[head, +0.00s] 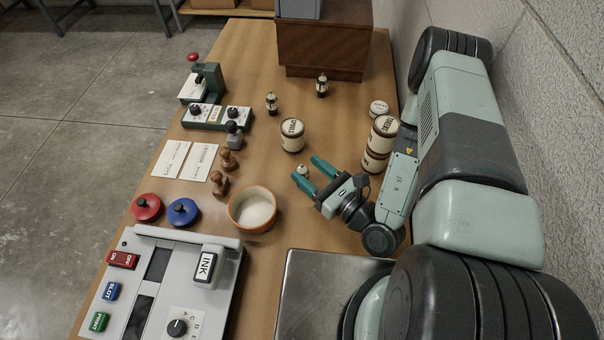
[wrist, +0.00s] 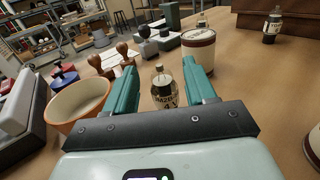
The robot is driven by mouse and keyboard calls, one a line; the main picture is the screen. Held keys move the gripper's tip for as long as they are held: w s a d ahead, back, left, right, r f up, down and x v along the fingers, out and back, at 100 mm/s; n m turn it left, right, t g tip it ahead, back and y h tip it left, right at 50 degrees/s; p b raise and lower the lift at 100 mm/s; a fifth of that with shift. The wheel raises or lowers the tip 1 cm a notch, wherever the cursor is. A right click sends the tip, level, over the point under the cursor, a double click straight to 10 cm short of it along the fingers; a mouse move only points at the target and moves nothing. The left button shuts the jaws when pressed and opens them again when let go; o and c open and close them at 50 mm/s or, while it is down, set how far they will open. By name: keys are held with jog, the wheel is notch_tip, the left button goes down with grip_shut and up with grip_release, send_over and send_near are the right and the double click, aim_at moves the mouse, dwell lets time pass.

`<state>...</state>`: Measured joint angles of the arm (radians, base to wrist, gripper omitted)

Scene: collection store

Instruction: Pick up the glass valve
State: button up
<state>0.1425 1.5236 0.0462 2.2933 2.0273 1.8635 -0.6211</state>
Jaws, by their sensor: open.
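A small glass valve with a clear top and a cream, lettered lower part (wrist: 164,92) stands upright between my gripper's fingers in the wrist view. In the head view its small pale top (head: 302,169) shows at the gap between the fingertips, its lower part mostly hidden. My gripper (head: 305,168) is open, with teal fingers pointing left and low over the table. In the wrist view the gripper (wrist: 160,66) has one finger on each side of the valve, with a visible gap to each. The valve's base is hidden behind the gripper body.
A cream tin (head: 292,136) stands just beyond the fingertips. Stacked tins (head: 382,137) stand close to my arm. Two small dark bottles (head: 271,103) (head: 322,85) stand farther back. A metal plate (head: 310,290) lies in front.

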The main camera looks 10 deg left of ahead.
aim_at(303, 166)
jog(key=shift+x, duration=2.45)
jog(key=shift+s, duration=0.1)
grip_shut()
